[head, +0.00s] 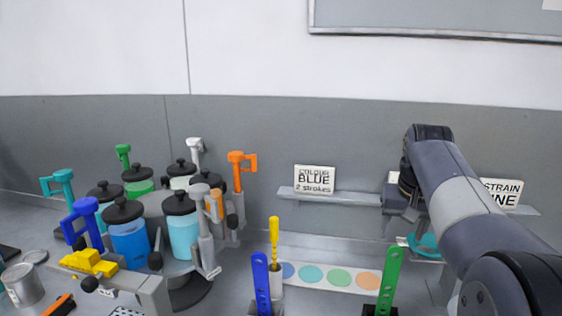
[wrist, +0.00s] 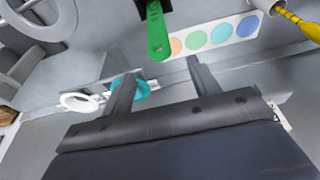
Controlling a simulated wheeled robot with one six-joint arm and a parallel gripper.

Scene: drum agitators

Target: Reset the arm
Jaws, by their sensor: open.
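My gripper (wrist: 160,70) is open, with its two dark fingers spread apart and nothing visible between them in the wrist view. In the head view my arm reaches in from the right, and the gripper end (head: 408,208) hangs in front of the shelf, mostly hidden behind the arm's own links. A teal part (head: 426,245) shows just below the gripper; in the wrist view the teal part (wrist: 128,86) appears behind the left finger. I cannot tell whether the gripper touches it.
A cluster of lidded drums with coloured handles, including a blue drum (head: 129,240), stands at left. A green paddle (head: 390,280) and a blue paddle (head: 261,285) stand at front. A "COLOUR BLUE 2 strokes" sign (head: 314,179) sits on the wall shelf (head: 345,198).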

